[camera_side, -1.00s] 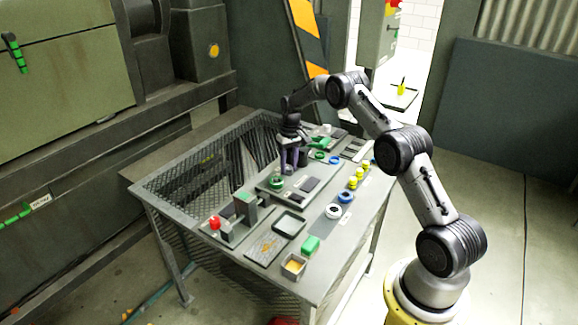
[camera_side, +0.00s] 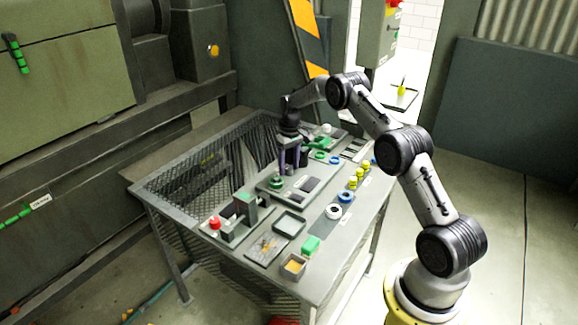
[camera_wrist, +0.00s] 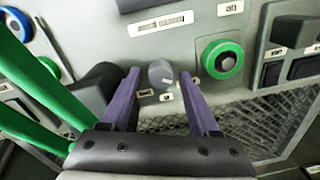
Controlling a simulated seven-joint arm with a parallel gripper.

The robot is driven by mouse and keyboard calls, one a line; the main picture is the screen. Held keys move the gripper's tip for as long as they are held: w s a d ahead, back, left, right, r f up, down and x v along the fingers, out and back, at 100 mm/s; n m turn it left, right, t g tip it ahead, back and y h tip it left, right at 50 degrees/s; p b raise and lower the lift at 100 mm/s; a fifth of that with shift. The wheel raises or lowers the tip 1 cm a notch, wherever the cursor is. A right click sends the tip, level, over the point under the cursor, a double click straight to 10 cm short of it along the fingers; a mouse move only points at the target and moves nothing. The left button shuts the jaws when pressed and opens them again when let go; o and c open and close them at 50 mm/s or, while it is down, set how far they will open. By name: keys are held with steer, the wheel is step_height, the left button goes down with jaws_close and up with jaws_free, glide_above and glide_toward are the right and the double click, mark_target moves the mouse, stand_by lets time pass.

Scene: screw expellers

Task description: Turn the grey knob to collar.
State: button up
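The grey knob (camera_wrist: 161,73) is a small round knob with a pale pointer mark, on the grey panel in the wrist view. Small white labels sit around it; I cannot read them surely, so I cannot tell which one is collar. My gripper (camera_wrist: 159,76) is open, with one purple finger on each side of the knob. Gaps show between the fingers and the knob, so it is not gripped. In the side view my gripper (camera_side: 292,158) points down over the back of the bench, and the knob is hidden there.
A green ring (camera_wrist: 222,62) sits right of the knob, with black blocks (camera_wrist: 295,50) beyond it. A black block (camera_wrist: 95,86) and green bars (camera_wrist: 35,85) are close on the left. The mesh-topped bench (camera_side: 180,185) also holds a red knob (camera_side: 214,222) and yellow pieces (camera_side: 353,181).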

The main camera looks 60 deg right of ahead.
steer(key=shift+f+m, duration=0.1)
steer(key=shift+m, duration=0.2)
steer(key=m, duration=0.4)
steer(key=shift+s+m, duration=0.1)
steer(key=shift+m, duration=0.3)
steer(key=m, duration=0.6)
steer(key=shift+h, duration=0.3)
step_height(320, 180, up, 14)
step_height(320, 180, up, 10)
steer(key=t, duration=0.2)
glide_above(290, 168)
steer(key=w+a, duration=0.1)
steer(key=a, duration=0.4)
steer(key=shift+n+t+h, duration=0.4)
steer(key=shift+n+t, duration=0.1)
steer(key=shift+n, duration=0.3)
steer(key=s+a+r, duration=0.1)
steer(key=a+r, duration=0.1)
steer(key=s+a+r, duration=0.1)
steer(key=a+r, duration=0.1)
steer(key=s+a+r, duration=0.1)
steer(key=a+r, duration=0.1)
steer(key=r, duration=0.1)
steer(key=shift+a+r, duration=0.1)
steer(key=shift+a, duration=0.05)
